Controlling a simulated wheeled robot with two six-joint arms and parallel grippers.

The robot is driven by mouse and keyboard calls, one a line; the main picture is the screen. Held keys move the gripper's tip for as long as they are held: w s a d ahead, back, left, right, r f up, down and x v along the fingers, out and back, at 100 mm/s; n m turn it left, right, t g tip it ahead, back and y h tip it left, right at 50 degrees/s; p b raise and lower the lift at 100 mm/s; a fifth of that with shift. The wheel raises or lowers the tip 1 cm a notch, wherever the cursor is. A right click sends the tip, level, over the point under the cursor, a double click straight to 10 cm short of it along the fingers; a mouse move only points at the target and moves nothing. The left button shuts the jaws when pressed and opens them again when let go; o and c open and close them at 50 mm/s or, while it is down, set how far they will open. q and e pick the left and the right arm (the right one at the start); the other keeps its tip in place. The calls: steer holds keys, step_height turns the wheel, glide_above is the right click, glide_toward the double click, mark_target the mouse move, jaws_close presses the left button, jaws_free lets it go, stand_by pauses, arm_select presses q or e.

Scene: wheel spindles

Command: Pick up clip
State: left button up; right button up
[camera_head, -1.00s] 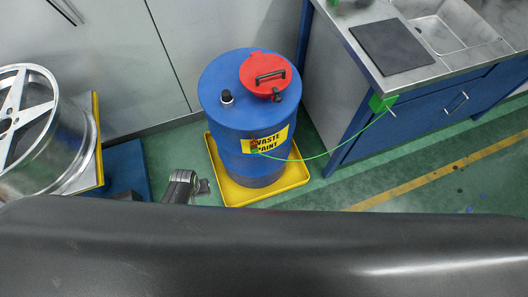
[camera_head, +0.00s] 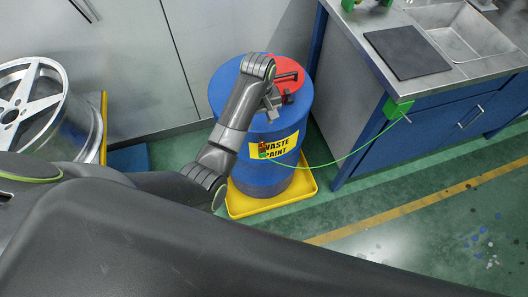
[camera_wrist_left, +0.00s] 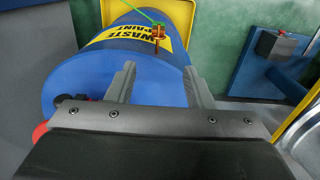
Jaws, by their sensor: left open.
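The clip (camera_head: 263,149) is small, red and green, and sits on the yellow "WASTE PAINT" label of the blue drum (camera_head: 268,178), with a green wire (camera_head: 335,163) running from it. In the left wrist view, the clip (camera_wrist_left: 158,33) shows orange-red beyond the fingertips, roughly between them. My left gripper (camera_head: 273,108) is in front of the drum's upper part, above the clip in the head view. Its two fingers are apart and empty in the left wrist view (camera_wrist_left: 159,70). My right gripper is not in view.
The drum stands in a yellow tray (camera_head: 240,207), with a red lid (camera_head: 287,66) on top. The wire leads to a green box (camera_head: 398,107) on the blue bench at right. A metal wheel (camera_head: 40,110) is at left. Green floor lies open at right.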

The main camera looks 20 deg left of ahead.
mark_target(262, 142)
arm_select(q)
step_height(262, 142, down, 9)
steer(key=shift+f+b, duration=0.1)
steer(key=shift+b, duration=0.2)
steer(key=shift+d+f+b, duration=0.15)
steer(key=shift+f, duration=1.15)
steer(key=shift+d+f+b, duration=0.1)
steer(key=shift+f+b, duration=0.05)
steer(key=shift+f, duration=1.15)
steer(key=c, duration=1)
steer(key=shift+r, duration=0.15)
